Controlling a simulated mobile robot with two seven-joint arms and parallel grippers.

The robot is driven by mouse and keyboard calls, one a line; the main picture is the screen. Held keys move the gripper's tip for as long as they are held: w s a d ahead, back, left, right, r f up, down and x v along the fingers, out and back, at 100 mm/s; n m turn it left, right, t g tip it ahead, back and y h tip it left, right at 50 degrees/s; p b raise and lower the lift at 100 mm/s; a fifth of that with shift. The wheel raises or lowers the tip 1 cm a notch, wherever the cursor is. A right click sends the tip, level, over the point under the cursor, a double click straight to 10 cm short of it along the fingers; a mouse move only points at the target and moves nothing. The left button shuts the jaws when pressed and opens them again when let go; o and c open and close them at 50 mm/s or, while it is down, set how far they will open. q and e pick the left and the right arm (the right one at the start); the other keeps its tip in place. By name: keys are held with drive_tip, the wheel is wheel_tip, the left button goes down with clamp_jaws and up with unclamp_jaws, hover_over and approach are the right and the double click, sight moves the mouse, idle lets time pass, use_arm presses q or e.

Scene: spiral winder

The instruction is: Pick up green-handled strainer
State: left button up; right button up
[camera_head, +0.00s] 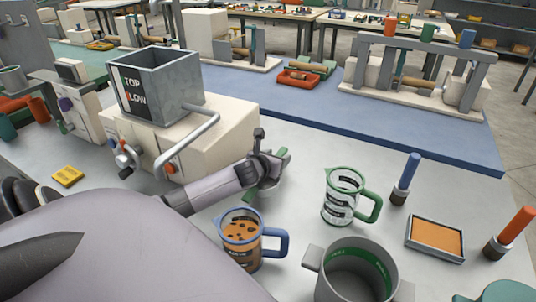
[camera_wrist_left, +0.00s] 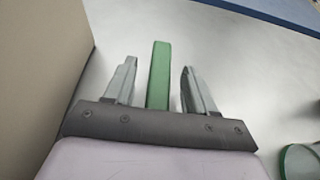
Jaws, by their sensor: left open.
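My left gripper (camera_head: 270,166) reaches in from the left, low over the grey table beside the cream machine. In the left wrist view its two fingers (camera_wrist_left: 158,66) are open, one on each side of a green bar, the handle of the green-handled strainer (camera_wrist_left: 159,78). Gaps show between the handle and both fingers. In the head view a bit of the strainer's green (camera_head: 251,193) shows beneath the gripper. The rest of the strainer is mostly hidden by the gripper.
The cream machine with a grey hopper (camera_head: 160,85) and crank stands close left of the gripper. A blue-handled jug (camera_head: 240,240), green-handled jug (camera_head: 342,195) and grey pot (camera_head: 355,275) stand in front and right. A blue mat (camera_head: 300,105) lies behind.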

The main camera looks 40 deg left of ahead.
use_arm(q)
drive_tip(key=shift+w+a+f, duration=0.15)
drive_tip(key=shift+w+f, duration=0.1)
drive_tip(key=shift+w, duration=0.3)
clamp_jaws()
drive_tip(key=shift+r, duration=0.15)
